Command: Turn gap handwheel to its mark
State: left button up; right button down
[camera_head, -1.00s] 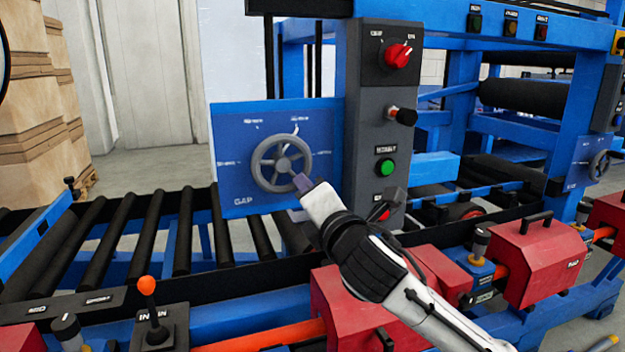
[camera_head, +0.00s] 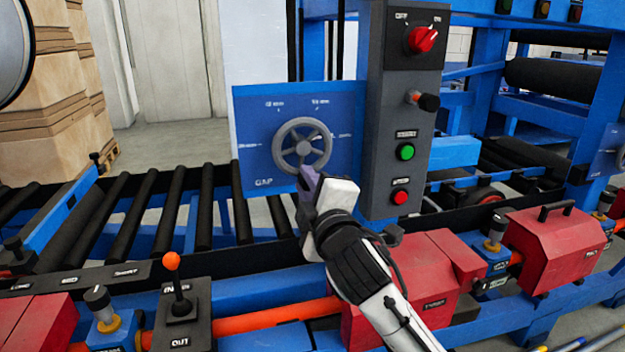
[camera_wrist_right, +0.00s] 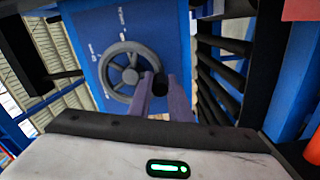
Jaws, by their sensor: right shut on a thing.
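The gap handwheel (camera_head: 282,146) is a grey spoked wheel on a blue panel (camera_head: 250,113) lettered GAP, with small white marks and labels around it. It also shows in the right wrist view (camera_wrist_right: 113,74). My right gripper (camera_head: 311,181) is at the wheel's bottom, slightly right of centre. In the right wrist view its two purple fingers (camera_wrist_right: 163,95) are shut on the wheel's dark handle (camera_wrist_right: 160,84), one on each side. The fingers partly hide the handle and lower rim. I cannot read which mark the wheel stands at. My left gripper is not in view.
A grey control box (camera_head: 384,135) with a red selector, a green and a red button stands right of the panel. A roller conveyor (camera_head: 130,215) runs at left. Red housings (camera_head: 545,250) and an orange-knobbed lever (camera_head: 176,285) are in front.

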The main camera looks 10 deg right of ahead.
jog(key=shift+a+f+m, duration=0.15)
jog(key=shift+a+m, duration=0.15)
jog(key=shift+m, duration=0.1)
jog(key=c, duration=1.6)
grip_release()
jog(key=shift+c, duration=0.2)
jog(key=s, duration=1)
jog(key=shift+s+d+b, duration=0.15)
jog(key=shift+d+b, duration=0.05)
jog(key=shift+b, duration=0.15)
